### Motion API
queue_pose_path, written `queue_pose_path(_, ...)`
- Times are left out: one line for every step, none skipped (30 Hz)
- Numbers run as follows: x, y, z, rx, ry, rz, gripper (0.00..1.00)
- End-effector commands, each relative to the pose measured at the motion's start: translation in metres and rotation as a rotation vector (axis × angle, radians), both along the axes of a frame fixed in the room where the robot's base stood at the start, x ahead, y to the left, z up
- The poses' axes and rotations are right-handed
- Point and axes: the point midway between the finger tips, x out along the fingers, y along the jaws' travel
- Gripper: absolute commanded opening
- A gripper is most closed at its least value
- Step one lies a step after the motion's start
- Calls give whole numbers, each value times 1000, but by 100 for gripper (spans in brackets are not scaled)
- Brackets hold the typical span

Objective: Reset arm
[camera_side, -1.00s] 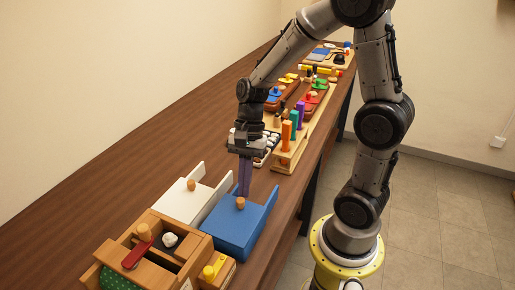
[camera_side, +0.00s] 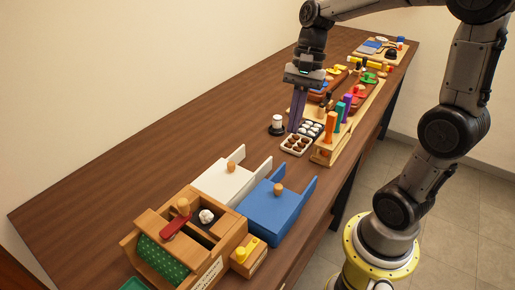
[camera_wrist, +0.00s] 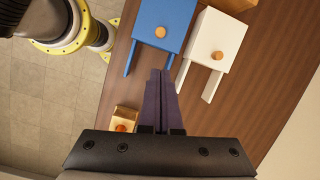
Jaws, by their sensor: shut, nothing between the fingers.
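My gripper (camera_side: 295,130) points down over the table, with its long purple fingers together and nothing between them. In the side view its tips are near the tray of dark and white round pieces (camera_side: 297,144); I cannot tell the exact height. The wrist view shows the closed fingers (camera_wrist: 160,75) pointing toward the blue box (camera_wrist: 160,27) and the white box (camera_wrist: 214,42), each with a wooden knob. These boxes, blue (camera_side: 272,211) and white (camera_side: 226,184), stand apart from the gripper in the side view.
A wooden box with a green patterned panel (camera_side: 163,258) stands at the near end. A rack of coloured pegs (camera_side: 330,140) is right of the gripper, and a dark-based white piece (camera_side: 277,124) is just left. The table's left side (camera_side: 130,165) is clear.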

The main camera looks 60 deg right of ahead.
Motion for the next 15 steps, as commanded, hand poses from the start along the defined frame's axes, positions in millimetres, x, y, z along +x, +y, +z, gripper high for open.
queue_pose_path(-10, 13, 10, -26, -42, 47, 0)
queue_pose_path(-16, 19, 15, -43, -68, 80, 0)
queue_pose_path(-26, 27, 20, -70, -110, 132, 0)
queue_pose_path(-33, 32, 23, -91, -144, 179, 0)
queue_pose_path(-40, 37, 26, -114, -178, 228, 0)
queue_pose_path(-49, 42, 28, -144, -226, 297, 0)
queue_pose_path(-57, 44, 29, -169, -261, 351, 0)
queue_pose_path(-63, 47, 29, -193, -296, 407, 0)
queue_pose_path(-72, 49, 30, -228, -344, 482, 0)
queue_pose_path(-78, 50, 29, -254, -378, 538, 0)
queue_pose_path(-83, 51, 29, -281, -413, 596, 0)
queue_pose_path(-90, 52, 28, -317, -456, 672, 0)
queue_pose_path(-94, 51, 26, -345, -485, 729, 0)
queue_pose_path(-98, 51, 24, -371, -514, 784, 0)
queue_pose_path(-103, 50, 22, -410, -549, 860, 0)
